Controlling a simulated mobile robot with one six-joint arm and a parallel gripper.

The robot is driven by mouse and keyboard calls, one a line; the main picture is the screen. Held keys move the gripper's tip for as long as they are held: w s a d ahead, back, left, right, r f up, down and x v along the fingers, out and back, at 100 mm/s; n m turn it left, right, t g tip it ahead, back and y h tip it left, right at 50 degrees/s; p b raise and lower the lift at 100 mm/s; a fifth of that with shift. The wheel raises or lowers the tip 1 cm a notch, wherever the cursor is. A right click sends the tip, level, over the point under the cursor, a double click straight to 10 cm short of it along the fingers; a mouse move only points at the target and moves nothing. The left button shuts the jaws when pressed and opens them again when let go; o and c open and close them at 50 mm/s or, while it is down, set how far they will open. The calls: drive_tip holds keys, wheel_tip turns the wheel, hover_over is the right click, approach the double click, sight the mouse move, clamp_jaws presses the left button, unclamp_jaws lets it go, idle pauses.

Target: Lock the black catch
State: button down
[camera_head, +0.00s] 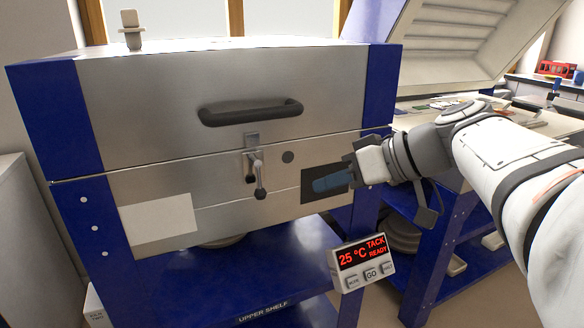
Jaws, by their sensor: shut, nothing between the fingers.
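The catch (257,170) is on the front of the closed kiln (150,110), across the seam below the lid handle. The fingers are shut and empty, in front of a dark rectangular plate (309,195).
A dark lid handle (252,112) sticks out above the catch. A control box (362,262) reading 25 °C, TACK, READY hangs at the lower right. A second kiln with a raised lid (455,45) stands at the right. The space left of my fingers is clear.

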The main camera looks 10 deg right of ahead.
drive_tip(key=shift+s+d+r+p, duration=0.15)
drive_tip(key=shift+s+d+r, duration=0.15)
drive_tip(key=shift+s+d, duration=0.35)
drive_tip(key=shift+s+d+r+p, duration=0.15)
drive_tip(key=shift+s+d+r, duration=0.2)
drive_tip(key=shift+d, duration=0.35)
